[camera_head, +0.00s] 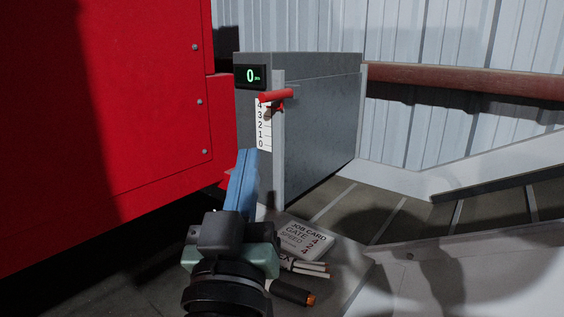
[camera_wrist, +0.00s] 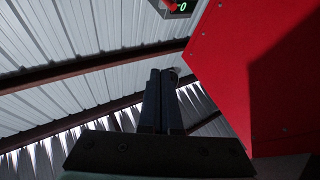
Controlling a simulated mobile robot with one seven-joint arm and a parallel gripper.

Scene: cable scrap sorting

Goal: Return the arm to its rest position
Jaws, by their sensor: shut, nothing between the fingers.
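My gripper (camera_head: 247,153) points up in front of the grey metal box in the head view. Its two blue fingers lie together with nothing seen between them. The arm below it rises from the bottom of the picture. In the wrist view my gripper (camera_wrist: 161,72) shows as two dark fingers side by side, pointing toward the corrugated wall and the red panel. Most of the arm is out of view.
A red machine (camera_head: 150,90) fills the left. The grey box (camera_head: 320,120) carries a display (camera_head: 250,77) reading 0 and a red handle (camera_head: 275,96) near the top of a numbered scale (camera_head: 263,125). A job card (camera_head: 306,240) and cut cables (camera_head: 290,291) lie close right of my arm.

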